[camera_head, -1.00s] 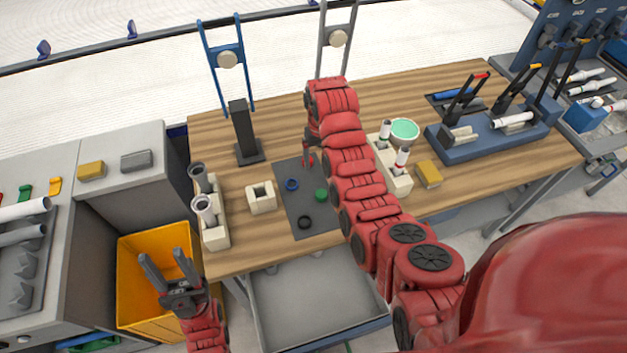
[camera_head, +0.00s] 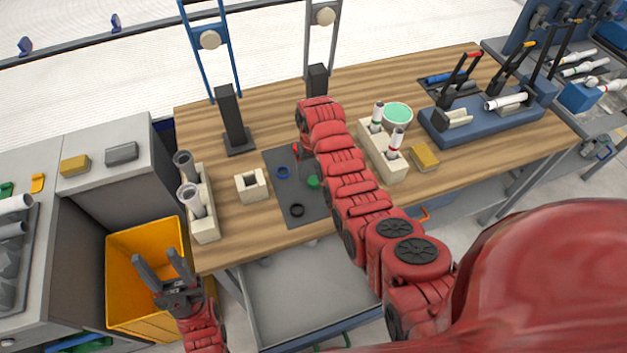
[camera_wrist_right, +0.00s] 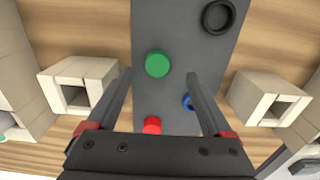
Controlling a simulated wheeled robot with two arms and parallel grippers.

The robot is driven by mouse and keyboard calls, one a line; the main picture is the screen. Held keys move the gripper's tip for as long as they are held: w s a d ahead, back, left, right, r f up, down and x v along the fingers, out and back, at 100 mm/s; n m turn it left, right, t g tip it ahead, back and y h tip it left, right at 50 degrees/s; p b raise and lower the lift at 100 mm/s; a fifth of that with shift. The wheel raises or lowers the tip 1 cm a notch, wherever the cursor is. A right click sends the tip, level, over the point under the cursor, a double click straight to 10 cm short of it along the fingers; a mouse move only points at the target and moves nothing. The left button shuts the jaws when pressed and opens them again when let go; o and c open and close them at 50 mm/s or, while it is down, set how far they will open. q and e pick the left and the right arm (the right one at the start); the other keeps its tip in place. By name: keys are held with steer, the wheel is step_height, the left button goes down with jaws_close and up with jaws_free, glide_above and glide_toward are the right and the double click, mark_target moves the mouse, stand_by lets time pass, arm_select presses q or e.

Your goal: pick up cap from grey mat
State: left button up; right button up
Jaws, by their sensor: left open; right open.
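The grey mat (camera_head: 298,208) lies on the wooden table, and it also shows in the right wrist view (camera_wrist_right: 190,40). On it are a green cap (camera_wrist_right: 157,64), a red cap (camera_wrist_right: 152,125), a blue ring-shaped cap (camera_wrist_right: 188,103) and a black ring-shaped cap (camera_wrist_right: 218,16). The head view shows the green cap (camera_head: 313,182), blue one (camera_head: 282,172) and black one (camera_head: 297,210). My right gripper (camera_wrist_right: 158,74) is open and empty above the mat; its fingertips straddle the green cap in the wrist picture. My arm mostly hides it in the head view. My left gripper (camera_head: 160,256) is open and empty.
A cream square holder (camera_head: 252,187) stands left of the mat, beside a rack (camera_head: 207,228) with grey pipes. A cream rack (camera_head: 396,167) with pipes stands right, near a yellow block (camera_head: 425,157). A black post (camera_head: 231,115) stands behind. A yellow bin (camera_head: 120,270) is below my left gripper.

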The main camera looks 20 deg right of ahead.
mark_target(313, 180)
steer(key=shift+w+d+f+p, duration=0.15)
steer(key=shift+f+p, duration=0.5)
steer(key=shift+f, duration=0.45)
steer(key=shift+f+b, duration=0.6)
steer(key=shift+f, duration=0.75)
steer(key=shift+c, duration=0.2)
jaws_close()
steer(key=shift+r, duration=0.2)
